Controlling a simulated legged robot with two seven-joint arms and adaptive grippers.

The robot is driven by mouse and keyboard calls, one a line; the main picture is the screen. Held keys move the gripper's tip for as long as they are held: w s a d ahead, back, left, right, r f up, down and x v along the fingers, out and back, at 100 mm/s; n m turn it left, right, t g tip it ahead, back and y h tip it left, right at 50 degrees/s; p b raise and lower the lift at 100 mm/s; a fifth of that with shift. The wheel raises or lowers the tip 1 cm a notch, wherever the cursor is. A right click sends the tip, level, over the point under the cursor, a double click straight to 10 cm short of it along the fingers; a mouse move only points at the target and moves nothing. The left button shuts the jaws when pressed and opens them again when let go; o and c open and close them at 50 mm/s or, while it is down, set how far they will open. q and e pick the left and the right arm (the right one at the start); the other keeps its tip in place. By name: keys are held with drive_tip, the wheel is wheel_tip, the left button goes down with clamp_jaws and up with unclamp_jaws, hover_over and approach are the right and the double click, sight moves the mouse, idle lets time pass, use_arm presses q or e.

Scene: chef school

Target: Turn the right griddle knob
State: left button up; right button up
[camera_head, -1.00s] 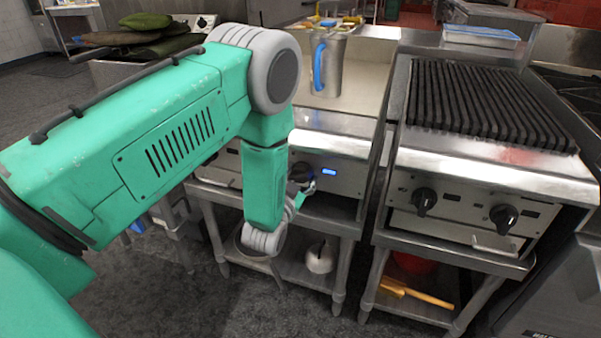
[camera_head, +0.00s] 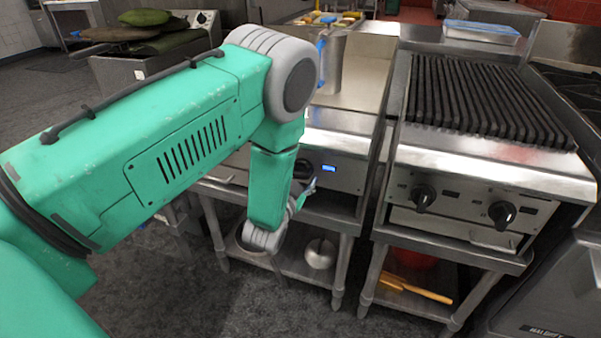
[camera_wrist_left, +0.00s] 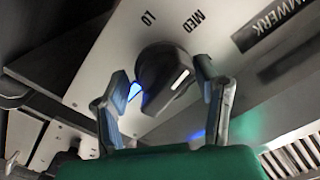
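In the left wrist view the knob (camera_wrist_left: 163,75) is dark with a pale mark, on a panel lettered LO and MED. My left gripper (camera_wrist_left: 166,92) has its two fingers apart, one on each side of the knob. I cannot tell whether either finger touches it. In the head view my left gripper (camera_head: 304,192) is small and partly hidden by my forearm, at the panel. My right gripper is not in view.
A metal pitcher with a blue handle (camera_head: 329,72) stands on the griddle (camera_head: 360,82). A chargrill (camera_head: 485,105) with two black knobs (camera_head: 424,196) stands to the right. A lower shelf (camera_head: 290,262) holds a round pot (camera_head: 320,254).

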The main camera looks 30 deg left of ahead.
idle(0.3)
use_arm(q)
drive_tip(key=v, duration=1.2)
drive_tip(key=shift+d+f, duration=0.1)
drive_tip(key=shift+f, duration=0.15)
